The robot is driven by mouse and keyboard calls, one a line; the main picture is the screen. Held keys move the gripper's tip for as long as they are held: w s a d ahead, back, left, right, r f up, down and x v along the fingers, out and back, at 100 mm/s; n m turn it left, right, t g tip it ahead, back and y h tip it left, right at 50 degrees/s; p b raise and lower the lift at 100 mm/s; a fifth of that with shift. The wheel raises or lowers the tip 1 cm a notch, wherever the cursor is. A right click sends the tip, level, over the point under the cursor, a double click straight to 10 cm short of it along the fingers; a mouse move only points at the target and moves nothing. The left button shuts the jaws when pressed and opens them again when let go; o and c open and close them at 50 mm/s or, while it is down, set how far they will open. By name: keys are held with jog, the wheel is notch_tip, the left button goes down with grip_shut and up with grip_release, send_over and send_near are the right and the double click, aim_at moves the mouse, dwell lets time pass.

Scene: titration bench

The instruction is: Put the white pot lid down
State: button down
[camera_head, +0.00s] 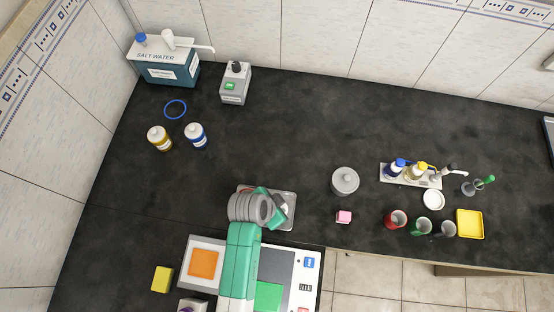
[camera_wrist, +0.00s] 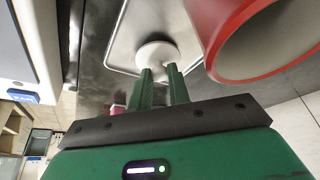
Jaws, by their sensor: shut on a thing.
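In the wrist view my gripper (camera_wrist: 160,76) has its two green fingers close together on the round white knob of the white pot lid (camera_wrist: 157,52). The lid's pale disc lies behind the knob, over the shiny metal tray (camera_wrist: 116,66); I cannot tell if it touches the tray. In the head view my gripper (camera_head: 274,204) is over the same tray (camera_head: 291,199), and my arm hides most of the lid. A large red-rimmed vessel, grey inside (camera_wrist: 212,20), stands right beside the lid in the wrist view.
A panel with an orange pad (camera_head: 204,263) lies in front. Farther right are cups, a bottle rack (camera_head: 410,180) and a yellow tray (camera_head: 469,224).

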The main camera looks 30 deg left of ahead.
jog(key=c, duration=1.3)
grip_release()
jog(key=shift+f, duration=0.1)
jog(key=shift+r, duration=0.25)
jog(key=p+v, duration=0.1)
jog(key=v, duration=1.1)
jog(key=shift+s+f+p, duration=0.1)
jog(key=shift+p, duration=0.3)
